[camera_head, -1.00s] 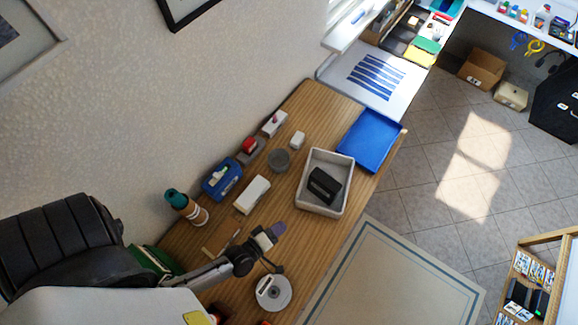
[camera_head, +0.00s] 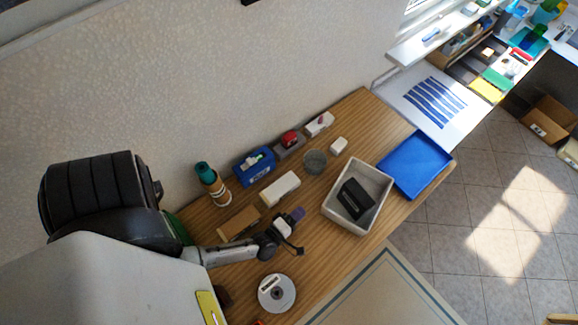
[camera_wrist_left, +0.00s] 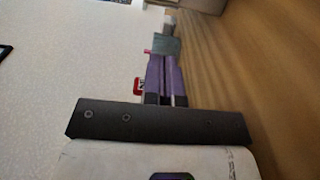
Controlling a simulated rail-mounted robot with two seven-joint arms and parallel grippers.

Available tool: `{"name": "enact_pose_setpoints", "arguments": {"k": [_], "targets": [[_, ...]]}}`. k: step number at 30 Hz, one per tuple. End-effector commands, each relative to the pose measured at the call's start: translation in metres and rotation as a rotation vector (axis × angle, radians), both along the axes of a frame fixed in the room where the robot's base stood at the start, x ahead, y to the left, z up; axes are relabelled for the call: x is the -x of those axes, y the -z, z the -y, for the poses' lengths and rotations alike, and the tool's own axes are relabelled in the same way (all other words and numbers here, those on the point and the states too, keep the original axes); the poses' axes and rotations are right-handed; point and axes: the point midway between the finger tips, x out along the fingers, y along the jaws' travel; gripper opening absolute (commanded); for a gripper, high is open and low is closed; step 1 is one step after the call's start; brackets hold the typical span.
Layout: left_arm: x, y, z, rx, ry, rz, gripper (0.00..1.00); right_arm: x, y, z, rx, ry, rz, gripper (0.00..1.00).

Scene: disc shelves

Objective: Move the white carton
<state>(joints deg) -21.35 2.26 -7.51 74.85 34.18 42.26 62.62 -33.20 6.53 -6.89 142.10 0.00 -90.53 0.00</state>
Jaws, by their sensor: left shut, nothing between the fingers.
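The white carton (camera_head: 280,188) lies on the wooden table, behind my left gripper and slightly left of it in the head view. My left gripper (camera_head: 298,214) has purple fingers, is shut and holds nothing. It is apart from the carton in the picture, over the table. In the left wrist view the purple fingers (camera_wrist_left: 164,75) are together, and I cannot surely pick out the carton there. My right gripper is not in view.
A grey bin (camera_head: 330,213) with a black box (camera_head: 354,199) stands to the right, beside a blue tray (camera_head: 414,165). Behind the carton are a blue container (camera_head: 254,167) and a grey round pot (camera_head: 315,161). A brown box (camera_head: 239,223) and a disc (camera_head: 277,294) lie nearer.

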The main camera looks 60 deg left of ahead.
Motion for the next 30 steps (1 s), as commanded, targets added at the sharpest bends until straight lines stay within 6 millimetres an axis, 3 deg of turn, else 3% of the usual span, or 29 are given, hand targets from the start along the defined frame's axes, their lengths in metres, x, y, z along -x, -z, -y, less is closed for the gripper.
{"name": "enact_pose_setpoints", "arguments": {"k": [3, 12, 30], "targets": [[-0.020, 0.001, -0.005, 0.000, 0.000, 0.001, 0.00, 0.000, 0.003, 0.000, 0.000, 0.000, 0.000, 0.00], [-0.046, 0.001, 0.013, 0.000, 0.000, -0.001, 0.00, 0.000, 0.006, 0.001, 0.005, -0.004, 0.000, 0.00], [-0.055, 0.001, 0.018, 0.001, 0.000, -0.001, 0.00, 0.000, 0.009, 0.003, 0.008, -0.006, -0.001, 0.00]]}}
